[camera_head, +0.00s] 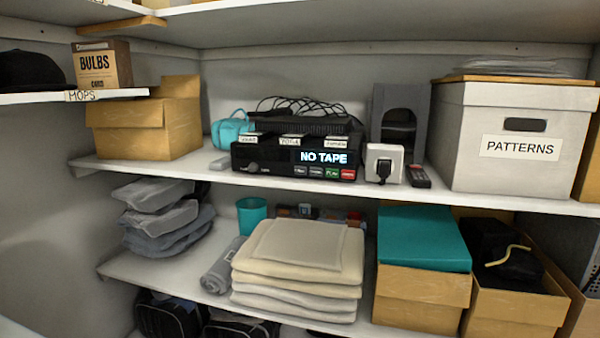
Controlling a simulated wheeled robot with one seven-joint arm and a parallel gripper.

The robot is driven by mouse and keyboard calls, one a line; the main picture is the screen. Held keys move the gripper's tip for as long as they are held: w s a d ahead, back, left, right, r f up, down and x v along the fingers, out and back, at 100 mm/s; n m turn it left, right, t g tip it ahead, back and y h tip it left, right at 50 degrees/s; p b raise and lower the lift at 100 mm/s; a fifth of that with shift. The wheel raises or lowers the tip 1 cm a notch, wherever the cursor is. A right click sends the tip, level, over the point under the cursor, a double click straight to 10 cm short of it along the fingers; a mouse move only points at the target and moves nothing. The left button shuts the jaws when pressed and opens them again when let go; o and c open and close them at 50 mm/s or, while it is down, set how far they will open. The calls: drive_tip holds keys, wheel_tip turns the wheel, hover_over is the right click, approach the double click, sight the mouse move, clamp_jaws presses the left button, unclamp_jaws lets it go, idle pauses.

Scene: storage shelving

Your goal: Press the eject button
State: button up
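A black tape player (275,163) sits on the middle shelf, with its front facing me. Its lit display (324,157) reads "NO TAPE". A row of small buttons runs along the lower right of its front: dark ones, then a green button (332,173) and a red button (348,174) at the right end. The button labels are too small to read, so I cannot tell which one is eject. Small labelled items and a dark box with tangled cables (305,108) lie on top of the player. My gripper is not in view.
A white socket box (376,154) with a black plug and a dark remote (419,176) stand right of the player. A teal item (229,131) and a cardboard box (140,128) are left. A PATTERNS box (475,165) stands farther right. The shelf above overhangs.

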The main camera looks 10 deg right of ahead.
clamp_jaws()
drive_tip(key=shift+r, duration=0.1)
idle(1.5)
